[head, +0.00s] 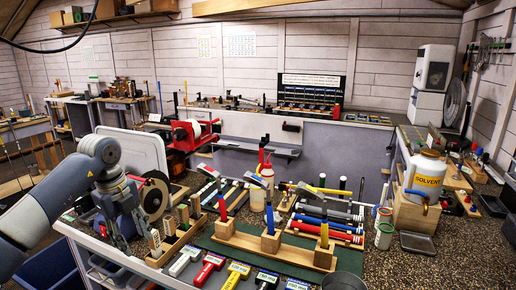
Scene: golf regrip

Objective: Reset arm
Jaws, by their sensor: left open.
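My left gripper (128,242) hangs at the lower left, pointing down above the front left edge of the workbench (100,238). It is open, and I see nothing held between its fingers. My left arm comes in from the left edge of the view. My right gripper does not show.
A wooden rack (275,250) with upright coloured grips stands on a green mat (205,240). A wooden block tray (175,243) is close right of my gripper.

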